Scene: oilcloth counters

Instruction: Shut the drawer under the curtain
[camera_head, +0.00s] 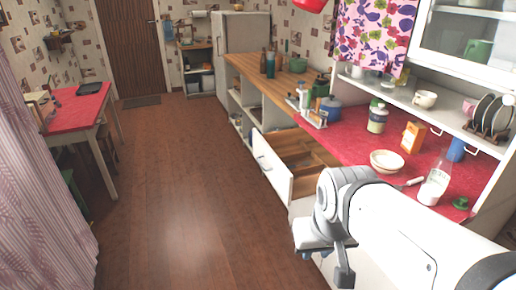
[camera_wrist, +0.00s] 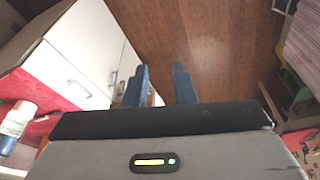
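The drawer (camera_head: 272,168) stands open, pulled out from the counter to the left. Its white front has a handle, and its brown wooden inside with dividers shows. The patterned pink curtain (camera_head: 372,38) hangs from the wall unit, above and to the right of the drawer. My gripper (camera_wrist: 160,70) is open and empty, its two blue fingers apart over the floor in the wrist view. In the head view my wrist hides most of the gripper, nearer to me than the drawer and apart from it. White cabinet fronts (camera_wrist: 82,50) lie left of the fingers in the wrist view.
The red counter (camera_head: 350,142) holds a white bowl (camera_head: 386,161), a glass bottle (camera_head: 436,178), an orange box (camera_head: 412,137) and jars. A red table (camera_head: 75,112) stands at the left. The wooden floor (camera_head: 180,180) between is clear.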

